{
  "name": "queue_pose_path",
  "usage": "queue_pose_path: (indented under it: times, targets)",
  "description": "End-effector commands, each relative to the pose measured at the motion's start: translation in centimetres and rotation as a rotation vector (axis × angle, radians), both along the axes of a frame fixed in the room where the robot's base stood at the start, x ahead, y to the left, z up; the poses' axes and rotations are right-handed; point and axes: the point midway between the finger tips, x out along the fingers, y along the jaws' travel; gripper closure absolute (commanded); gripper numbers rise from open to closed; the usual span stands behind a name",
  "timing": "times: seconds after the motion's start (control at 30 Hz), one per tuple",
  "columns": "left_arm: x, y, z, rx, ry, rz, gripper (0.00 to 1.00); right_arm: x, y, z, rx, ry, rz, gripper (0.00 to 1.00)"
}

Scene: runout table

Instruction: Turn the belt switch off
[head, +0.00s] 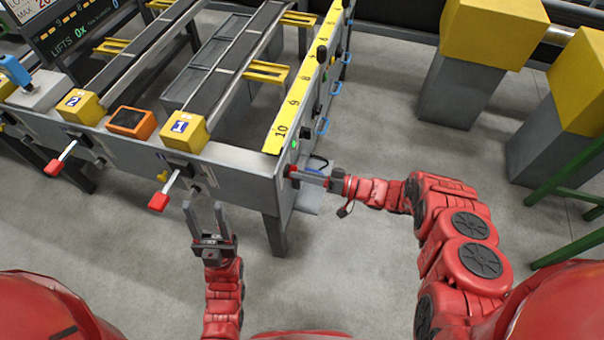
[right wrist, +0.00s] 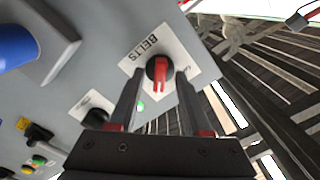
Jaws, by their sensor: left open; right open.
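The belt switch (right wrist: 158,72) is a black round knob with a red handle on a white plate marked BELTS, in the right wrist view. My right gripper (right wrist: 158,98) is open, with one finger on either side of the knob in that view; I cannot tell whether they touch it. In the head view my right gripper (head: 307,178) reaches the right side of the table's end, where the switch is mostly hidden. My left gripper (head: 207,217) is open and empty in front of the table's front edge, pointing toward it.
The grey runout table (head: 240,172) carries yellow blocks marked 2 (head: 79,106) and 1 (head: 185,131). Red-tipped levers (head: 160,200) stick out of its front. A green light (right wrist: 141,106) shows by the switch. Yellow-topped grey blocks (head: 457,92) stand right; floor between is clear.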

Motion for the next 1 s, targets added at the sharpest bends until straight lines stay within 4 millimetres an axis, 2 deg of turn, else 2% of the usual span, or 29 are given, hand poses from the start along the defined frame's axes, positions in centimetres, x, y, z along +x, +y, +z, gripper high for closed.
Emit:
queue_pose_path:
  times: [0.03, 0.3, 0.73, 1.0]
  targets:
    - [0.00, 0.00, 0.00, 0.000, 0.000, 0.000, 0.50, 0.00, -0.01, -0.01, 0.000, 0.000, 0.000, 0.51]
    - [0.01, 0.00, -0.01, 0.000, 0.000, 0.000, 0.50, -0.02, -0.02, -0.03, 0.000, 0.001, 0.000, 1.00]
    - [0.00, 0.00, 0.09, 0.000, 0.000, 0.000, 0.50, -0.04, -0.02, -0.01, -0.006, -0.014, 0.000, 1.00]
    - [0.01, 0.00, 0.64, 0.000, 0.000, 0.000, 0.50, -0.08, 0.00, -0.01, -0.043, -0.129, 0.000, 1.00]
